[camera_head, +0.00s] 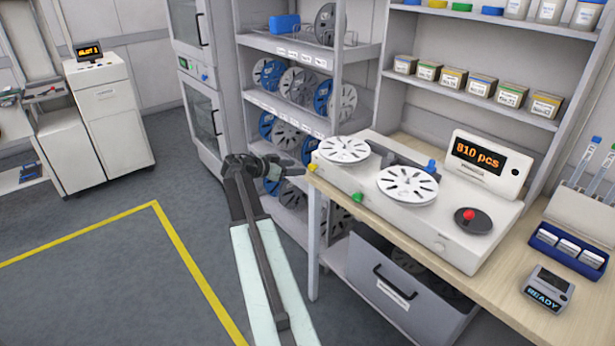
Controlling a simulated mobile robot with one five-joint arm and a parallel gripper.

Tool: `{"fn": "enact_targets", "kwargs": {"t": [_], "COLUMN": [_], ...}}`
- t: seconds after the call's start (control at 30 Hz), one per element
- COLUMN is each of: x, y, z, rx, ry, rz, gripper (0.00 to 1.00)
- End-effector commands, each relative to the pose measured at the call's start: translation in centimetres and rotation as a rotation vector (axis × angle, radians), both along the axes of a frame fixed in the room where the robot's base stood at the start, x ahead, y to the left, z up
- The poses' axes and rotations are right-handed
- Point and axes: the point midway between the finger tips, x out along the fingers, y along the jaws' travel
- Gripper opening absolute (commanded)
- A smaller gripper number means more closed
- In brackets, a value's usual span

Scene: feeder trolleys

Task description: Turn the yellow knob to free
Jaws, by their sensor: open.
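The yellow knob (312,167) is a small knob at the left front corner of the white reel counter (400,222), which stands on the wooden bench. My gripper (297,168) is just left of the yellow knob, pointing right towards it, and appears open and empty. Whether a fingertip touches the knob cannot be told at this size. Any marking for the knob's positions is too small to read.
A green knob (358,197) sits on the counter's front and a blue one (431,165) behind. Two white reels (407,184) lie on top. The display (488,163) reads "810 pcs". A reel rack (340,75) stands behind my gripper. The floor at left is clear.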

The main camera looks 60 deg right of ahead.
Motion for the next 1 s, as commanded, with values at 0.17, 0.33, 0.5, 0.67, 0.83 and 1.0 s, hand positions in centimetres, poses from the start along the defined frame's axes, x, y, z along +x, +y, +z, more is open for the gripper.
{"fn": "enact_targets", "kwargs": {"t": [0.17, 0.33, 0.5, 0.67, 0.83, 1.0], "x": [-0.2, -1.0, -1.8, -2.1, -2.1, -2.1], "y": [-0.9, -3.4, -6.0, -6.6, -6.5, -6.5], "z": [-0.6, -1.9, -3.0, -3.0, -2.9, -2.9], "rx": [0.003, 0.004, 0.005, 0.005, 0.006, 0.006], "ry": [0.0, 0.0, 0.001, 0.002, 0.001, 0.002], "rz": [0.002, 0.002, 0.002, 0.003, 0.004, 0.005], "gripper": [0.51, 0.51, 0.51, 0.51, 0.43, 0.0]}}
